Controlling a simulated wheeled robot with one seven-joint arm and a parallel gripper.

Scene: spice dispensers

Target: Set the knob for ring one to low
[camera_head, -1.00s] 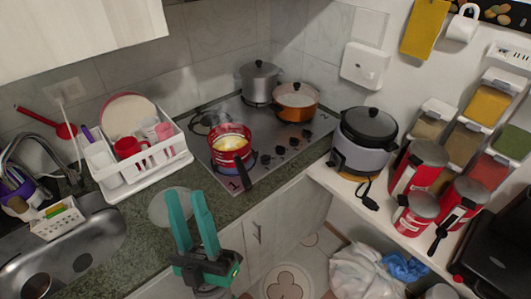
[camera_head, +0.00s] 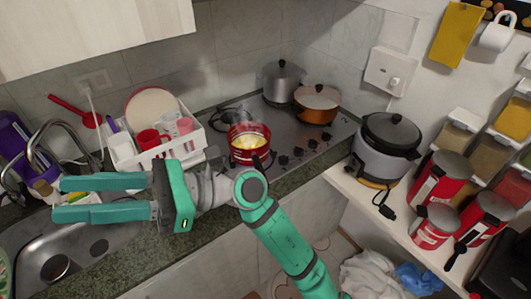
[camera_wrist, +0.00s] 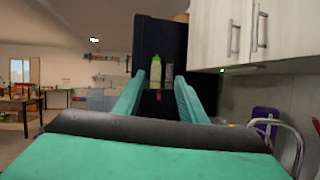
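The stove (camera_head: 277,126) is a dark cooktop in the corner of the counter. Several small black knobs (camera_head: 298,151) run along its right front part; their settings are too small to read, and I cannot tell which belongs to ring one. A red pot (camera_head: 248,155) with yellow food sits on the front left ring. My gripper (camera_head: 62,198) is open and empty, pointing left over the sink, well away from the knobs. My arm crosses in front of the stove's front edge. In the wrist view, the open fingers (camera_wrist: 160,88) point into the room, with no knob visible.
A steel pot (camera_head: 283,85) and an orange pot (camera_head: 316,105) stand at the back of the stove. A white dish rack (camera_head: 170,150) is left of it. A rice cooker (camera_head: 384,155) and red canisters (camera_head: 440,180) stand on the right shelf. White cabinets (camera_wrist: 235,30) hang at upper right in the wrist view.

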